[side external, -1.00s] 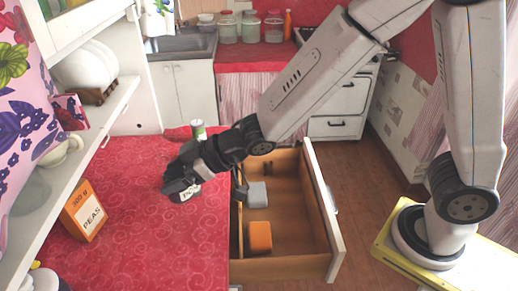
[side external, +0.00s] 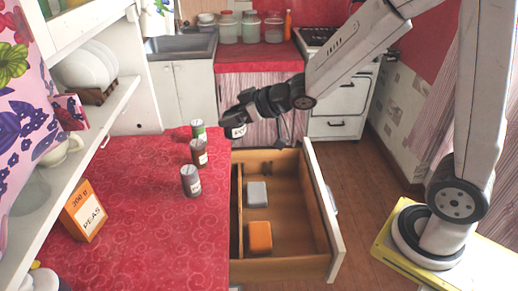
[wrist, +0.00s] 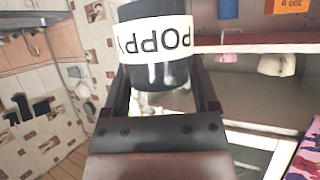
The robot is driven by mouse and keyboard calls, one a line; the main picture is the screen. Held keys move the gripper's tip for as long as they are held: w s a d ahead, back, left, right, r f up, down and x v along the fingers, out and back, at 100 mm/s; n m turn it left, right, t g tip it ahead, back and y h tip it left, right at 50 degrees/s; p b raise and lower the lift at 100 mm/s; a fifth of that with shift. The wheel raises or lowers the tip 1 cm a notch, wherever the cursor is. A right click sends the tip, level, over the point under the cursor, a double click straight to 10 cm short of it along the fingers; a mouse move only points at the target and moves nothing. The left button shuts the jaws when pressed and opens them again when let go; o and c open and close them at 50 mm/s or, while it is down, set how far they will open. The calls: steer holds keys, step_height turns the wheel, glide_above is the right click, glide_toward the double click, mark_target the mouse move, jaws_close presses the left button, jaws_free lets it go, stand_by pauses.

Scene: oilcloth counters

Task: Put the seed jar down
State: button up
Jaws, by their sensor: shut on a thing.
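The seed jar is dark with a white label reading POPPY, which shows upside down in the wrist view (wrist: 155,45). My gripper (wrist: 160,78) is shut on it, one finger on each side. In the side view my gripper (side external: 240,117) holds the jar (side external: 237,131) in the air, around the counter's right edge and above the far end of the open drawer. Most of the jar is hidden by the gripper there. Three other jars stand in a row on the red counter (side external: 140,235): a green-labelled one (side external: 198,130), a reddish-brown one (side external: 199,153) and a grey one (side external: 191,181).
The open drawer (side external: 322,215) holds a grey block (side external: 257,195) and an orange block (side external: 260,237). An orange PEAS box (side external: 84,211) stands at the counter's left. A shelf (side external: 105,125) with plates runs along the left. The counter's front middle is clear.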

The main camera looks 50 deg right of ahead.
steer(key=shift+d+f+m+h, duration=0.4)
steer(key=shift+d+f, duration=0.05)
steer(key=shift+d, duration=0.2)
steer(key=shift+s+f+m, duration=0.1)
steer(key=shift+f+m, duration=0.2)
steer(key=shift+f, duration=0.55)
steer(key=s+f+m+h, duration=0.3)
steer(key=f+h, duration=0.1)
steer(key=f, duration=0.6)
steer(key=m+h, duration=0.4)
glide_above(282, 225)
step_height(282, 225, down, 8)
steer(key=shift+r, duration=0.1)
steer(key=shift+f, duration=2.9)
steer(key=shift+f, duration=0.1)
steer(key=shift+f, duration=2)
